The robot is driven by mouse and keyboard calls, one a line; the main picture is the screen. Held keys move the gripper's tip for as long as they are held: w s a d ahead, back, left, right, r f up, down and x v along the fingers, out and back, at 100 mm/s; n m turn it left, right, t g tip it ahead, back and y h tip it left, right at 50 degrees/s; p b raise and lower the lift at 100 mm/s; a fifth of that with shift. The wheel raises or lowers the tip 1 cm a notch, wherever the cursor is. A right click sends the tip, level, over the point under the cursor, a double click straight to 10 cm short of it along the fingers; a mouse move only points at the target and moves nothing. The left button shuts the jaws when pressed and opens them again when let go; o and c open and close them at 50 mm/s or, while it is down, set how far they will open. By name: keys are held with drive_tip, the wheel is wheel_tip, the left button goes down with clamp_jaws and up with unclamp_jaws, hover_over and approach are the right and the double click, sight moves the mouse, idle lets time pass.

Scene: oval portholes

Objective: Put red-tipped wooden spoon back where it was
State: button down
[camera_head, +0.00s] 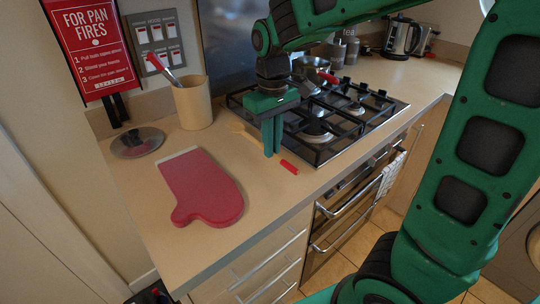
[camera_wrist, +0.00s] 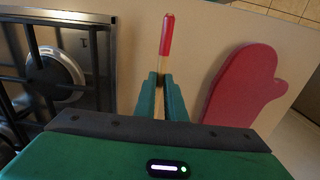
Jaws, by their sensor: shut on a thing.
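The red-tipped wooden spoon (camera_head: 289,167) is beside the hob, its red end toward the counter's front edge and its wooden part running back to the left past my fingers. My gripper (camera_head: 271,152) points down and is shut on the spoon's wooden handle. In the wrist view, the spoon's red tip (camera_wrist: 166,36) sticks out beyond my fingertips (camera_wrist: 160,84). The fingers hide part of the handle. I cannot tell whether the spoon touches the counter or is just above it.
A beige utensil pot (camera_head: 193,103) holds a red-handled utensil. A red oven mitt (camera_head: 203,188) lies in front, with a round lid (camera_head: 138,142) to its left. The black gas hob (camera_head: 330,118) is right of my gripper.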

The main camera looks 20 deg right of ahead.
sight(272, 166)
drive_tip(key=shift+w+d+f, duration=0.25)
drive_tip(key=shift+w+f, duration=0.2)
drive_tip(key=shift+w, duration=0.05)
drive_tip(key=shift+f, duration=1.95)
drive_tip(key=c, duration=1.8)
unclamp_jaws()
drive_tip(key=shift+r, duration=0.1)
wheel_tip(272, 166, up, 12)
drive_tip(key=shift+f, duration=0.1)
drive_tip(key=s+d+f+m, duration=0.3)
drive_tip(key=s+d, duration=0.2)
drive_tip(key=s, duration=0.2)
drive_tip(key=s+d+f+m, duration=0.3)
drive_tip(key=s+d, duration=0.3)
drive_tip(key=s, duration=0.2)
drive_tip(key=s+d+f+m, duration=0.3)
drive_tip(key=s+d, duration=0.3)
drive_tip(key=s, duration=0.2)
drive_tip(key=shift+s+d+f+m, duration=0.15)
drive_tip(key=shift+s+m, duration=0.05)
drive_tip(key=shift+m, duration=0.3)
